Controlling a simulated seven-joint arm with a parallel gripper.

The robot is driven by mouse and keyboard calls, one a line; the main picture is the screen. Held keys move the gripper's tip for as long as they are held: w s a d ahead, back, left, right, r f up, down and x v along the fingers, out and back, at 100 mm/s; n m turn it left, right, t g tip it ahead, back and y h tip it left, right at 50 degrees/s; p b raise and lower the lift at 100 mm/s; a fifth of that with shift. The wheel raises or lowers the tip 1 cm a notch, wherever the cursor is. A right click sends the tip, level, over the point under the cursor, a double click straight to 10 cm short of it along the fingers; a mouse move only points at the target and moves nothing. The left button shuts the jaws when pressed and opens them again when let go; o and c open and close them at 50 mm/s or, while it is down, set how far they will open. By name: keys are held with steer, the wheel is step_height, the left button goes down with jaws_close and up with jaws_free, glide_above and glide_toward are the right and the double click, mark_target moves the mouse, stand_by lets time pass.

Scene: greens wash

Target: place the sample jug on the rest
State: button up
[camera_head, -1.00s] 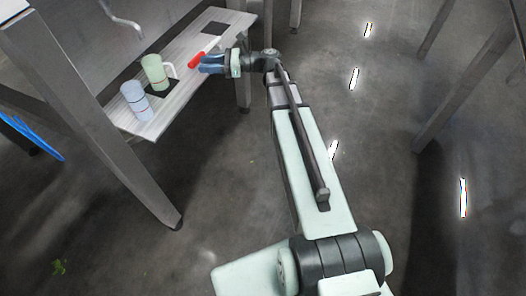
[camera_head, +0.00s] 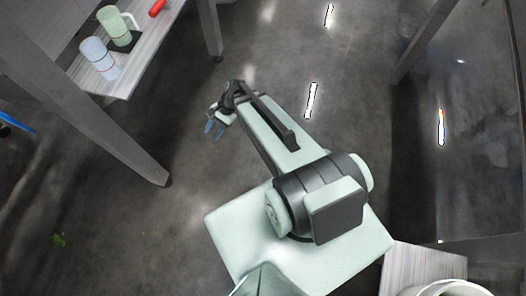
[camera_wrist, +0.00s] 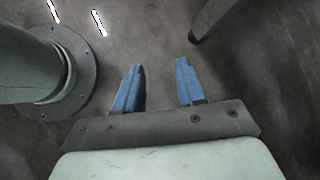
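A pale green jug (camera_head: 114,24) with a light handle on its right stands upright on a black square (camera_head: 126,43) on the shelf at upper left in the head view. I cannot tell for sure whether the square is the rest. A pale blue-white vessel (camera_head: 100,60) with a thin red line stands just nearer on the shelf. My gripper (camera_head: 214,129) is clear of the shelf, over open floor to its lower right. The wrist view shows its two blue fingers (camera_wrist: 159,68) apart with nothing between them. No jug shows in the wrist view.
A red object (camera_head: 157,8) lies on the grey wooden shelf (camera_head: 122,88). Metal legs (camera_head: 130,150) stand at the shelf's near side and far end. A white round container (camera_head: 445,289) sits on a light wooden surface (camera_head: 425,258) at lower right. The floor between is open.

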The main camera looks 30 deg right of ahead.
steer(key=s+d+f+n+g+h, duration=0.1)
steer(key=s+f+n, duration=0.3)
steer(key=s, duration=0.4)
steer(key=s+d+f+n+g+h, duration=0.2)
steer(key=s+d+f+n+h, duration=0.2)
steer(key=s, duration=0.4)
steer(key=s+d+f+n+g+h, duration=0.2)
steer(key=s+d+f+n+h, duration=0.1)
steer(key=s, duration=0.6)
steer(key=shift+f+n, duration=0.4)
steer(key=shift+f, duration=0.2)
